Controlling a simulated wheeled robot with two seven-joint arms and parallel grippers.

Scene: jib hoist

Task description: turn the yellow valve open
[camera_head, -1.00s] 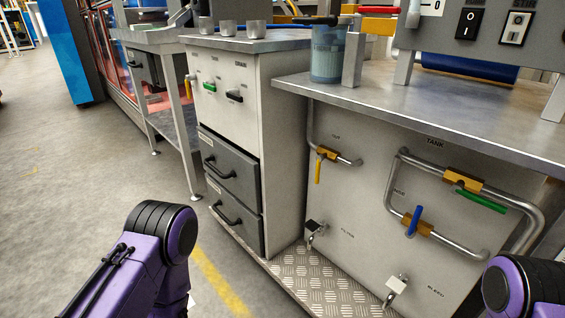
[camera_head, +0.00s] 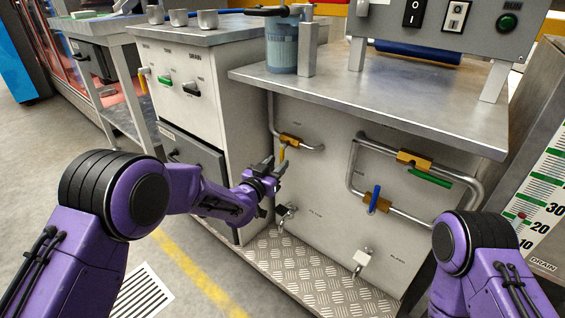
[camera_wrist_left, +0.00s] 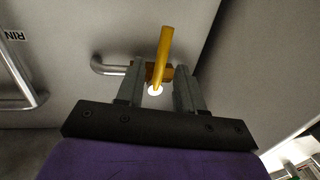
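The yellow valve is on the front of the tank panel, on a short bent pipe. Its yellow handle (camera_head: 282,155) hangs down from a brass body (camera_head: 290,140). My left gripper (camera_head: 275,168) is at the handle's lower end, close to the panel. In the left wrist view the yellow handle (camera_wrist_left: 165,50) shows between the two fingers of my left gripper (camera_wrist_left: 158,78). The fingers are apart, with gaps on both sides of the handle; contact cannot be seen. My right gripper is out of view.
Beside it on the panel are a blue-handled valve (camera_head: 374,198), a green-handled valve (camera_head: 430,178) and two small taps (camera_head: 287,213). A metal worktop (camera_head: 400,105) overhangs the panel. A tread-plate step (camera_head: 290,265) lies below.

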